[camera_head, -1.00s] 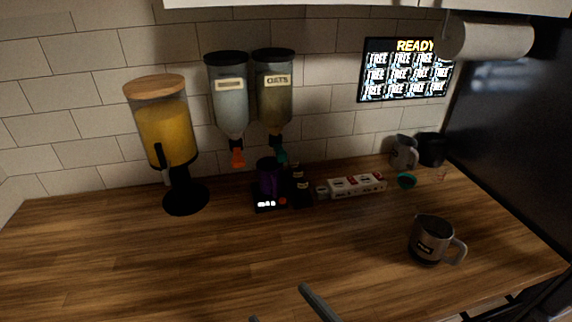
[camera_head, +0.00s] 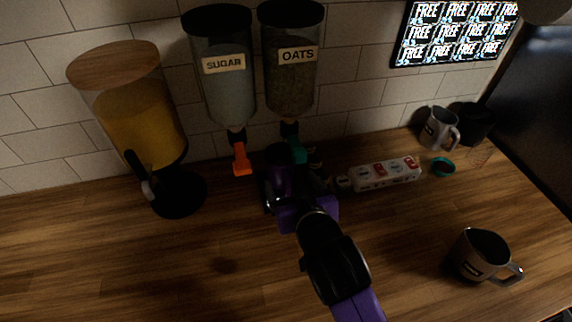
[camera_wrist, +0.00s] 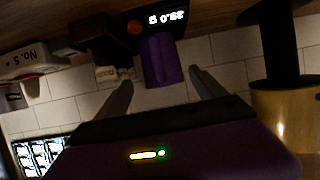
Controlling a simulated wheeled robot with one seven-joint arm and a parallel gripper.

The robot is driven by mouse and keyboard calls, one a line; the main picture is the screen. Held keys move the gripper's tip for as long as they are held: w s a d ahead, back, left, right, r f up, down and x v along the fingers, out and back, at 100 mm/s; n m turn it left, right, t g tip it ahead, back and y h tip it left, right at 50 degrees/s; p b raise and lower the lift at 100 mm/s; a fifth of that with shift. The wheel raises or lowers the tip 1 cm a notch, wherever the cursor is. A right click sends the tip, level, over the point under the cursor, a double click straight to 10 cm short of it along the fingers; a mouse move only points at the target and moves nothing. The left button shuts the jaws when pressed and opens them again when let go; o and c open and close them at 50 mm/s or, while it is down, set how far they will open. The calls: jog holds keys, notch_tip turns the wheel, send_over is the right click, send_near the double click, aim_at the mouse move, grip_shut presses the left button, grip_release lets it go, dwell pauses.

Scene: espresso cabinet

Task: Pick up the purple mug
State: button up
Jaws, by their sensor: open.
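The purple mug (camera_wrist: 159,60) is in the wrist view, where it appears upside down against a dark scale with a lit display (camera_wrist: 167,18). In the head view the mug (camera_head: 282,180) is dark and partly hidden by my arm, below the oats dispenser. My gripper (camera_wrist: 161,77) is open and empty in the wrist view. Its two fingers point toward the mug, one on each side of it in the picture. I cannot tell whether the fingertips are level with the mug, and no contact shows.
The sugar dispenser (camera_head: 222,80) and oats dispenser (camera_head: 292,70) hang above the mug. A yellow-filled dispenser (camera_head: 130,105) stands left. A grey pitcher (camera_head: 480,255) stands front right. The left front counter is clear.

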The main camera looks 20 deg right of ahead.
aim_at(285, 172)
jog(key=p+x, duration=0.1)
jog(key=x, duration=0.6)
jog(key=shift+w+a+p, duration=0.1)
jog(key=shift+w+p, duration=0.15)
jog(key=shift+p, duration=0.05)
jog(key=c, duration=1.6)
jog(key=shift+c, duration=0.2)
jog(key=shift+r, duration=0.1)
